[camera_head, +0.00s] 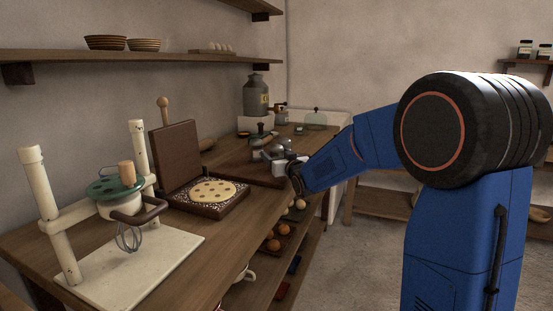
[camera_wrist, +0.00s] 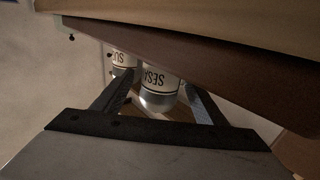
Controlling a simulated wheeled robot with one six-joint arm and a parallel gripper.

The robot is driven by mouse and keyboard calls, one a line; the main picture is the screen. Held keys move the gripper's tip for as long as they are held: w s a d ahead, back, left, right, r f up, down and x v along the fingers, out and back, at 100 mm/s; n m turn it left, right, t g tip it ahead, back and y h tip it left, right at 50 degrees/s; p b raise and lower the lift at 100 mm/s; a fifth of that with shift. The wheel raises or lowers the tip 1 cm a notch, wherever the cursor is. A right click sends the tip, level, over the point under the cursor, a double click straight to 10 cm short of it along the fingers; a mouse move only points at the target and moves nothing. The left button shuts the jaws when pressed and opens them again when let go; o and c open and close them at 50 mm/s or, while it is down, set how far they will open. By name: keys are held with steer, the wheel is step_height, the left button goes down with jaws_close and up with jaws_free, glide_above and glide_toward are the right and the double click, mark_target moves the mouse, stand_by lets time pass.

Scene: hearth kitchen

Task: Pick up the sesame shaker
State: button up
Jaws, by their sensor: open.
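The sesame shaker (camera_wrist: 158,92) shows in the wrist view as a pale cylinder with a rounded metal end and dark letters beginning "SES". It lies between the two fingers of my gripper (camera_wrist: 160,84), which are apart, one on each side. I cannot tell whether either finger touches it. Its upper part in the picture is hidden by a dark brown board edge. In the head view my gripper (camera_head: 283,166) is at the far part of the wooden counter, by a cluster of small containers; I cannot pick out the sesame shaker there.
A second labelled shaker (camera_wrist: 122,62) stands close to the left of the sesame shaker. A brown board (camera_wrist: 225,60) crosses the wrist view. In the head view, a waffle-style press (camera_head: 205,205), a milk can (camera_head: 257,95) and a mixer stand (camera_head: 120,190) occupy the counter.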

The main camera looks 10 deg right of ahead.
steer(key=shift+w, duration=0.15)
steer(key=c, duration=1.2)
